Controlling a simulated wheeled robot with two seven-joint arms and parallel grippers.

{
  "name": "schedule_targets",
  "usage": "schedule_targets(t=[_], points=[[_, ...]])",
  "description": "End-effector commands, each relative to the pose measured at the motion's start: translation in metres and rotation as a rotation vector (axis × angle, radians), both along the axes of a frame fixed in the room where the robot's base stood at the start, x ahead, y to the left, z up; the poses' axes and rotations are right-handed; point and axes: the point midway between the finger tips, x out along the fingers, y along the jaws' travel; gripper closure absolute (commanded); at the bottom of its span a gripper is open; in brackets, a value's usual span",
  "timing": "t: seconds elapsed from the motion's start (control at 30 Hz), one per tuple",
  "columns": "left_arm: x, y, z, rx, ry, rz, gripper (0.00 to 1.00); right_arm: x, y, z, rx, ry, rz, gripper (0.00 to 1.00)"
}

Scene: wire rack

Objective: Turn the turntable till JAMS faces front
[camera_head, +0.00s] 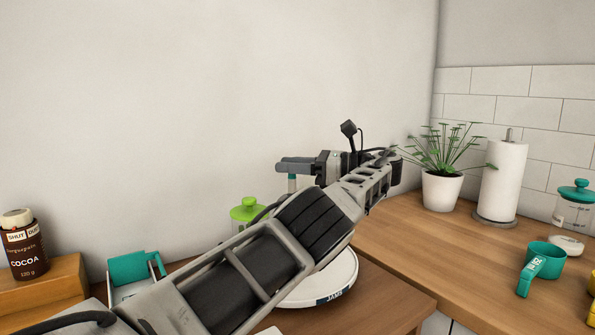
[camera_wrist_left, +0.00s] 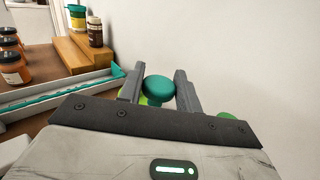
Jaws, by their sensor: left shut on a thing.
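The white round turntable (camera_head: 345,275) sits on the wooden counter, largely hidden behind my left arm. Its dark JAMS label (camera_head: 335,296) shows on the rim at the front, a little right of the disc's middle. My left gripper (camera_head: 283,164) is above the turntable, fingers pointing left, shut on a teal knob. The knob's pale stem (camera_head: 292,184) shows below the fingers; its foot is hidden by my arm. In the left wrist view the round teal knob (camera_wrist_left: 160,89) sits between the two fingers. My right gripper is out of view.
A green-lidded jar (camera_head: 248,209) stands close behind my left arm. A cocoa jar (camera_head: 25,248) stands on a wooden step (camera_head: 45,283) at left. A plant (camera_head: 442,188), paper towel roll (camera_head: 503,182) and teal cup (camera_head: 545,260) stand on the right counter. The wall is close behind.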

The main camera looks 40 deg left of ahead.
Motion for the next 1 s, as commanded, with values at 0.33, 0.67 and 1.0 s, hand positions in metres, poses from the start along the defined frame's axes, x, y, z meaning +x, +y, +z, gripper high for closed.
schedule_targets(t=[0.33,0.67,1.0], points=[[-0.002,0.001,0.000,0.002,0.002,0.011,1.00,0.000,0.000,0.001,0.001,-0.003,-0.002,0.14],[-0.002,0.001,0.000,0.001,0.002,0.009,0.46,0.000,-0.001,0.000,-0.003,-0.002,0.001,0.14],[-0.002,0.001,0.024,0.002,0.000,0.008,0.46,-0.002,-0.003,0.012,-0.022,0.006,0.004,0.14]])
